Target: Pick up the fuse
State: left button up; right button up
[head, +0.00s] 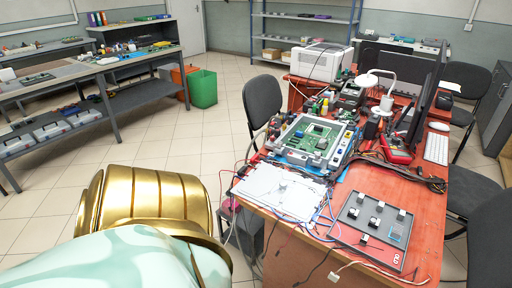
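I cannot make out a fuse for certain in the head view. A gold and pale green rounded body fills the lower left of the view, apart from the board. No gripper fingers show, so neither gripper is in view.
The red table (408,190) is crowded with loose cables, a circuit board unit (312,141), a white panel (275,190), a lamp (383,88) and a printer (320,61). Chairs (262,102) flank it. Open tiled floor (160,130) lies left, beside a green bin (203,89).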

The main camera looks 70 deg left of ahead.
aim_at(360, 198)
jog(key=u, duration=1.25)
